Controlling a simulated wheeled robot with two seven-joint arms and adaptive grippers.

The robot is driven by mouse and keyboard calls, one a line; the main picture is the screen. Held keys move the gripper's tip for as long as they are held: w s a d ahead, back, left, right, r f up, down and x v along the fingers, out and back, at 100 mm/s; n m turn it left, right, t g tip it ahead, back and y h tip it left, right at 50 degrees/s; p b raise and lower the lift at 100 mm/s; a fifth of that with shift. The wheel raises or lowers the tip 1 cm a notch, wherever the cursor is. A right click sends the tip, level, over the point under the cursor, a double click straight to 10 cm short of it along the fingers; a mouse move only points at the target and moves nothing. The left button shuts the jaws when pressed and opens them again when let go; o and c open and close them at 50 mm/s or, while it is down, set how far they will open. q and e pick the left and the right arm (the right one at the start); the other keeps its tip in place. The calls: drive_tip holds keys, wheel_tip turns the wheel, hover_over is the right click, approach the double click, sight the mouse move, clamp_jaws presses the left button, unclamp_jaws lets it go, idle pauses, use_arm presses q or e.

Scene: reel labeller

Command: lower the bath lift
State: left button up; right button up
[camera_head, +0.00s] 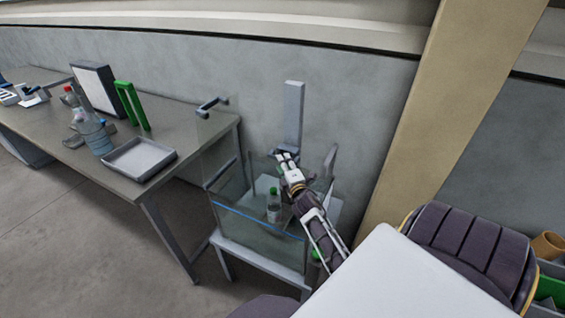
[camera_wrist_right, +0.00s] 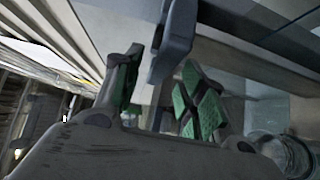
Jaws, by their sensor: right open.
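The bath is a clear-walled tank (camera_head: 262,240) with a blue line along its front, on a light grey stand. A tall grey upright (camera_head: 294,112) rises behind it. A clear bottle with a green cap (camera_head: 273,209) stands inside the tank. My right gripper (camera_head: 286,157) is above the tank, at the foot of the upright. In the right wrist view the right gripper (camera_wrist_right: 160,78) is open with green finger pads. A blue-grey bar (camera_wrist_right: 174,40) reaches down towards the gap between its fingers; whether it touches them I cannot tell. My left gripper is out of view.
A grey workbench (camera_head: 105,172) at left holds a shallow tray (camera_head: 139,158), a large clear bottle (camera_head: 93,134), a green frame (camera_head: 131,105) and a white-faced panel (camera_head: 94,87). A beige post (camera_head: 440,90) stands to the right. The floor (camera_head: 70,240) before the bench is clear.

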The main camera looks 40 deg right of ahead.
drive_tip(key=v, duration=0.8)
drive_tip(key=shift+s, duration=0.35)
drive_tip(key=shift+a, duration=0.1)
